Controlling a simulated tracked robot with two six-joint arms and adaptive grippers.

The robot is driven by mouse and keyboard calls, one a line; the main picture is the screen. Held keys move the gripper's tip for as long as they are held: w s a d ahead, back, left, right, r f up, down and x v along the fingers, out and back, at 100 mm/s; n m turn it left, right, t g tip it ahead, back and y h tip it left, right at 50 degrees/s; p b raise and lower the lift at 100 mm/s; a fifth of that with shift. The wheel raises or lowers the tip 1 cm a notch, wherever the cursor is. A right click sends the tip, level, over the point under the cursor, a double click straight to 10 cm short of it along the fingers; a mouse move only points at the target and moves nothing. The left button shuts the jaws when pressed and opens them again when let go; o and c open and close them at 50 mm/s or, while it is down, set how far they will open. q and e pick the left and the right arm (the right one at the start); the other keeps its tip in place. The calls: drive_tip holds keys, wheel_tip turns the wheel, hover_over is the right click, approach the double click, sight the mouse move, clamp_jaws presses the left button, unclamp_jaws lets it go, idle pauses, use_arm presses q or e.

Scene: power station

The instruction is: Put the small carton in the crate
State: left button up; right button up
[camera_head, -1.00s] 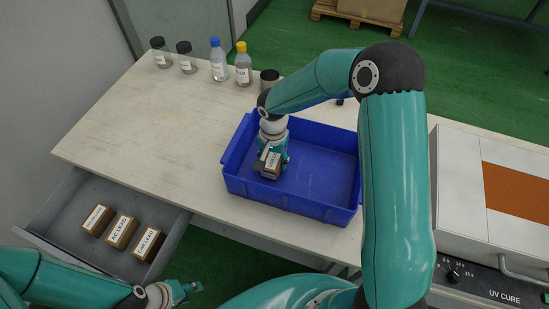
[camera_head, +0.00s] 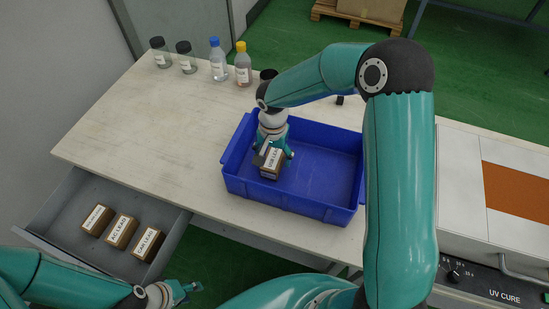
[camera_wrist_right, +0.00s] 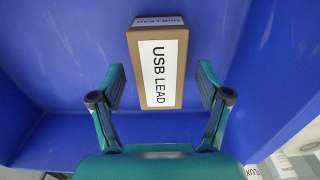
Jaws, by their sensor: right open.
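The small carton (camera_head: 271,165), brown with a white "USB LEAD" label, is inside the blue crate (camera_head: 300,204), in its left part. In the right wrist view the carton (camera_wrist_right: 158,75) lies between the spread fingers of my right gripper (camera_wrist_right: 160,92), with a gap on each side. My right gripper (camera_head: 272,156) is open and reaches down into the crate (camera_wrist_right: 70,60) around the carton. My left gripper (camera_head: 188,290) is low at the front, away from the crate; its finger opening is too small to judge.
An open drawer (camera_head: 60,238) at the left holds three labelled cartons (camera_head: 121,231). Several bottles and jars (camera_head: 216,60) stand along the table's back edge. A UV cure unit (camera_head: 490,235) stands to the right. The table's left part is clear.

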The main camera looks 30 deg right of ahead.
sight(273, 157)
wheel_tip(273, 157, up, 10)
idle(0.4)
drive_tip(key=shift+r, duration=0.1)
